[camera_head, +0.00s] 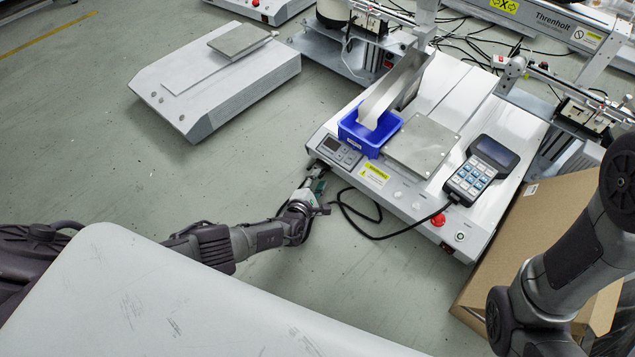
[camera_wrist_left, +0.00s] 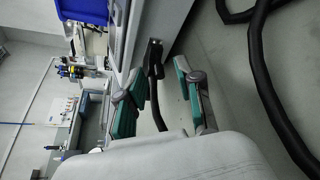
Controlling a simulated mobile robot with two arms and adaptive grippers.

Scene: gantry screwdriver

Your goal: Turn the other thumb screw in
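My left gripper (camera_head: 318,186) is at the front left corner of the white benchtop machine (camera_head: 405,205), low beside its front edge. In the left wrist view the left gripper (camera_wrist_left: 158,80) is open, with its two teal-padded fingers apart. A black plug-like part (camera_wrist_left: 154,57) sits against the machine's side between and beyond the fingertips. A black lead runs down from it between the fingers. I see no clear gap closed on it and cannot make out a thumb screw on it. My right arm shows at the right, but its gripper is out of view.
A blue bin (camera_head: 368,134), a grey plate (camera_head: 422,146) and a keypad pendant (camera_head: 482,168) are on the machine. A loose black cable (camera_head: 372,222) hangs in front; thick black cables (camera_wrist_left: 262,75) show in the wrist view. A cardboard box (camera_head: 535,235) stands at the right.

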